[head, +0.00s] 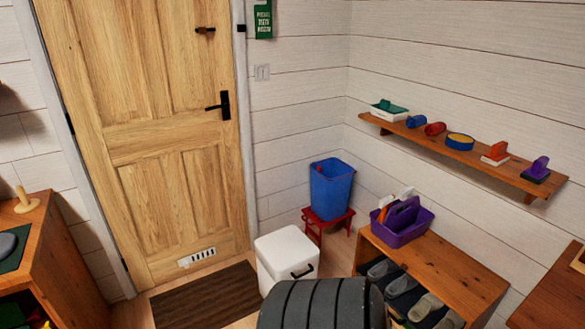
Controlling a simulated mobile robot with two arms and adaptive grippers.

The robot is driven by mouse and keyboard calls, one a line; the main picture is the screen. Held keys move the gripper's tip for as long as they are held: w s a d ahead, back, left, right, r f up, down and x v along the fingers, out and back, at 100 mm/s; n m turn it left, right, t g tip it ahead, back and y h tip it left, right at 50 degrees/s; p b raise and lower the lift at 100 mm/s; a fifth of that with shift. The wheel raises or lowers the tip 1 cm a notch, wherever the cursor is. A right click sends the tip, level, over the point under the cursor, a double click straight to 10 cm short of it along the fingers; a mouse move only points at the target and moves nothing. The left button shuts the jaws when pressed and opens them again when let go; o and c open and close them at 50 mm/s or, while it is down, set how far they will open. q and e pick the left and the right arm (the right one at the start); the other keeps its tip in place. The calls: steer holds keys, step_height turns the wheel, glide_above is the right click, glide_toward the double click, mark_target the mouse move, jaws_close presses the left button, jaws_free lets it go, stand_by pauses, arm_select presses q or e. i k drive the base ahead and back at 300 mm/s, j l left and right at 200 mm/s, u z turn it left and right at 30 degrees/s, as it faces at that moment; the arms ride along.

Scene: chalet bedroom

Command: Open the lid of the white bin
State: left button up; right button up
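The white bin (285,250) stands on the floor at the lower middle of the head view, near the corner of the room. Its flat white lid looks closed. A small black handle (303,272) shows on its front right side, near the top. A dark ribbed rounded shape at the bottom edge hides the bin's lower front. Neither of my grippers is in view.
A brown doormat (205,298) lies left of the bin before a closed wooden door (160,130). Behind the bin, a blue bucket (331,188) sits on a red stool (318,226). A wooden shoe rack (455,272) with a purple caddy (402,222) stands close on the right.

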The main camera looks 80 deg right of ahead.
mark_target(286, 254)
steer(key=z, duration=2.6)
